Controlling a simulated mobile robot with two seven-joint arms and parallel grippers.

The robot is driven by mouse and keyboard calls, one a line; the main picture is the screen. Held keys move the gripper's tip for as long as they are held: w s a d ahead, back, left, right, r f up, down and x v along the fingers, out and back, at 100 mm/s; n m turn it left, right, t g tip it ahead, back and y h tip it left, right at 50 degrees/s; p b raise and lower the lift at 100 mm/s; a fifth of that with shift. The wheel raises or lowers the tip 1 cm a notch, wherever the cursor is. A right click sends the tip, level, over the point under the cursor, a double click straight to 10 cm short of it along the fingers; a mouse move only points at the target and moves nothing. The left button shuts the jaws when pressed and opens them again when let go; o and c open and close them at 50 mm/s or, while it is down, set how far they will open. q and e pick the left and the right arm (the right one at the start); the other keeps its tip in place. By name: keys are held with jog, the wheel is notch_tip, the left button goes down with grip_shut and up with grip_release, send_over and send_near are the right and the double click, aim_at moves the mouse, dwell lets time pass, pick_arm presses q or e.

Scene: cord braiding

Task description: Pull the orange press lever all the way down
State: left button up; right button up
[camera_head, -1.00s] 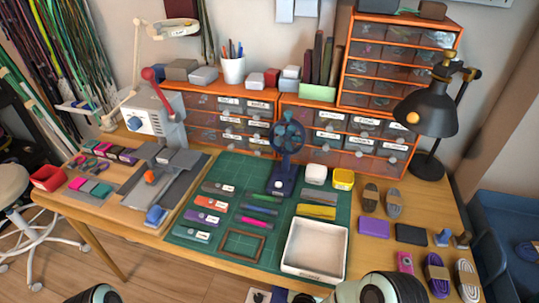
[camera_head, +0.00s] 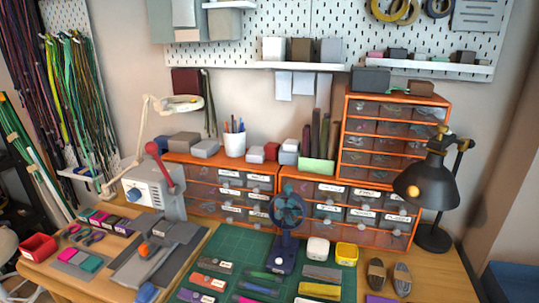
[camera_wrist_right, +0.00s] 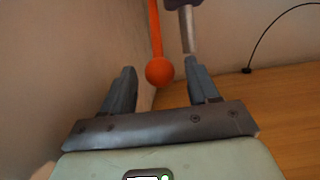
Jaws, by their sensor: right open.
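In the right wrist view, an orange lever (camera_wrist_right: 155,30) comes down from the top edge and ends in a round orange ball (camera_wrist_right: 159,71). My right gripper (camera_wrist_right: 162,72) is open, with one finger on each side of the ball in the picture. I see no clear contact, and cannot tell the depth between ball and fingers. A grey metal rod with a dark end (camera_wrist_right: 187,28) stands just right of the lever. In the head view neither gripper shows, and I cannot make out this lever there for certain.
The head view shows a workbench with a white machine (camera_head: 148,187) with a red lever, a green cutting mat (camera_head: 233,243), a blue fan (camera_head: 287,208), orange drawer cabinets (camera_head: 385,147) and a black lamp (camera_head: 427,183). A thin black cable (camera_wrist_right: 262,38) runs at the right in the wrist view.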

jog(key=c, duration=1)
jog(key=shift+o, duration=0.2)
jog(key=shift+s+a+f+b, duration=0.2)
jog(key=shift+s+f, duration=0.4)
jog(key=shift+s+a+f+b, duration=0.15)
jog(key=shift+s+f, duration=0.4)
jog(key=shift+s+a+f+b, duration=0.15)
jog(key=shift+s+f+b, duration=0.15)
jog(key=shift+s+f, duration=0.3)
jog(key=shift+s+a+f+b, duration=0.15)
jog(key=shift+s+f+b, duration=0.2)
jog(key=shift+f, duration=0.3)
jog(key=shift+s+a+f+b, duration=0.1)
jog(key=shift+s+f+b, duration=0.25)
jog(key=shift+f, duration=0.35)
jog(key=shift+s+a+f+b, duration=0.1)
jog(key=shift+s+f+b, duration=0.15)
jog(key=shift+s+f, duration=0.35)
jog(key=shift+w+f, duration=0.15)
jog(key=shift+f, duration=0.05)
